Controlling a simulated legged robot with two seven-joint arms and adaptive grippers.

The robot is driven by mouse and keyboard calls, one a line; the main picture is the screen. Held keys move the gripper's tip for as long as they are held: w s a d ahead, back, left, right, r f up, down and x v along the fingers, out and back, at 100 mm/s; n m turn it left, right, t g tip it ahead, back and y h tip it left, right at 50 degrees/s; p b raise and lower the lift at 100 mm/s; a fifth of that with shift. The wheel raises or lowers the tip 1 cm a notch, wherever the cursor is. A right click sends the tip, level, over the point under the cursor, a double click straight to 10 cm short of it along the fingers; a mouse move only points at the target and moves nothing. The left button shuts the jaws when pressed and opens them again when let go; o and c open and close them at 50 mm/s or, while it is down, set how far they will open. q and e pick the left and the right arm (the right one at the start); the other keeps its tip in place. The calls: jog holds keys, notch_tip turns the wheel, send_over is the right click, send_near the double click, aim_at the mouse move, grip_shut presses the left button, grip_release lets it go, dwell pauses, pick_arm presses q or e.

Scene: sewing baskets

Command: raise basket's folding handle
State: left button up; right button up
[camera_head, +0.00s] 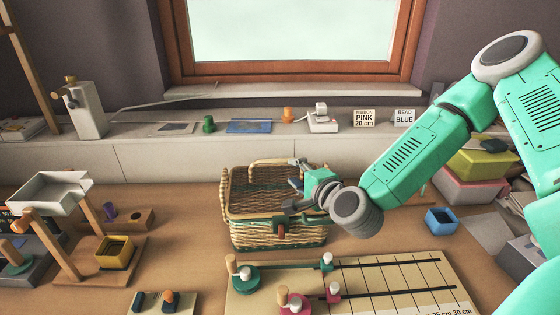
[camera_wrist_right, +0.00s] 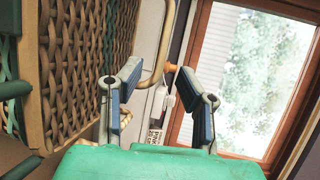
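The wicker basket (camera_head: 278,232) stands on the table in the middle of the head view, with a green band along its front. Its pale wooden handle (camera_head: 268,162) shows as a low bar at the back rim. My right gripper (camera_head: 292,185) is over the basket's right part, its fingers pointing left. In the right wrist view, the gripper (camera_wrist_right: 160,100) is open. The curved handle bar (camera_wrist_right: 168,35) shows beyond and between its fingers, with no clear contact. The basket's woven wall (camera_wrist_right: 85,60) fills the left of that view. My left gripper is not in view.
A board with pegs and black lines (camera_head: 390,285) lies in front of the basket. A white tray on a wooden stand (camera_head: 50,192) is at left, a blue box (camera_head: 441,221) at right. The window ledge (camera_head: 170,155) runs behind. Some table is free left of the basket.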

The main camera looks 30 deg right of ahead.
aim_at(279, 162)
jog(key=x, duration=0.7)
jog(key=shift+w+a, duration=0.15)
jog(key=shift+w, duration=0.3)
jog(key=shift+w+d+f, duration=0.25)
jog(key=shift+w+d, duration=0.1)
jog(key=shift+w, duration=0.2)
jog(key=shift+a, duration=0.15)
jog(key=shift+a+r, duration=0.1)
jog(key=shift+a, duration=0.05)
grip_shut()
